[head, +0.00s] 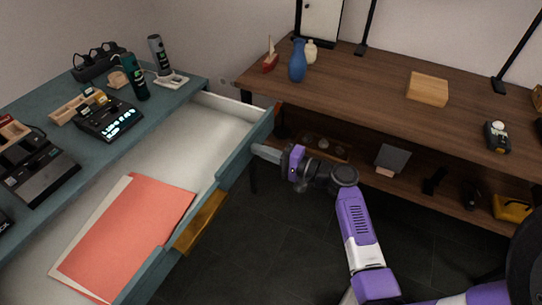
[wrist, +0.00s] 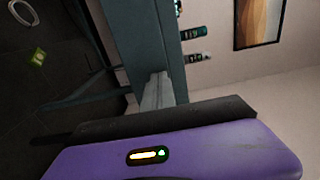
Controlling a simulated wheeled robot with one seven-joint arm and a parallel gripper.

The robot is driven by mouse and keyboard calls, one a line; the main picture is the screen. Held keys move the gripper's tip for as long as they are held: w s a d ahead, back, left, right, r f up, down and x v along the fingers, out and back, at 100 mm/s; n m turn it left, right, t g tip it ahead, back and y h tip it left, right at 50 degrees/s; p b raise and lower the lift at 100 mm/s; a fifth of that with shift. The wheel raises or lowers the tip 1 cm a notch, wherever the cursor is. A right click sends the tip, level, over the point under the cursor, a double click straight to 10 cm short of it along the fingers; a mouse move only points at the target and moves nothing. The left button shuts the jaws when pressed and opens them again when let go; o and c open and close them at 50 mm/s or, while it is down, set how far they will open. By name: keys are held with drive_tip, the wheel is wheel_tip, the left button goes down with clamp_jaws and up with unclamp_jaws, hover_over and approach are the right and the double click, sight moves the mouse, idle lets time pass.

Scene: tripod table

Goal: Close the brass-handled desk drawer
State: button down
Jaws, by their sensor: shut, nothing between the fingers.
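The teal desk drawer (head: 212,135) stands open, pulled out toward the lower right in the head view. Its brass handle (head: 201,220) is on the outer face of the drawer front, below a red folder (head: 125,230) lying inside. My gripper (head: 258,151) is shut and empty at the far end of the drawer front, on its outer side, with the fingertips close to the panel. In the wrist view the shut fingers (wrist: 156,92) reach toward a teal panel (wrist: 135,45). I cannot tell whether they touch it. The handle does not show in the wrist view.
The teal desk top (head: 95,140) holds several devices, a green bottle (head: 135,78) and a grey cylinder. A wooden table (head: 370,95) with a lower shelf stands behind my arm, with a blue vase (head: 298,60) on it. Dark floor (head: 270,240) is clear before the drawer.

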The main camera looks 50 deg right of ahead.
sight(188, 131)
drive_tip(key=w+a+b, duration=0.1)
drive_tip(key=w+b, duration=0.2)
drive_tip(key=w, duration=0.5)
drive_tip(key=w+a+b, duration=0.2)
drive_tip(key=w+b, duration=0.2)
drive_tip(key=w, duration=0.5)
drive_tip(key=w+a+b, duration=0.2)
drive_tip(key=w+b, duration=0.2)
drive_tip(key=w, duration=0.4)
drive_tip(key=shift+w+a+f, duration=0.1)
drive_tip(key=shift+w+f, duration=0.05)
drive_tip(key=shift+w, duration=0.25)
drive_tip(key=shift+w+a+b, duration=0.1)
drive_tip(key=shift+w+b, duration=0.2)
drive_tip(key=shift+w, duration=0.25)
drive_tip(key=shift+w+r, duration=0.1)
drive_tip(key=shift+r, duration=0.2)
drive_tip(key=shift+a, duration=0.15)
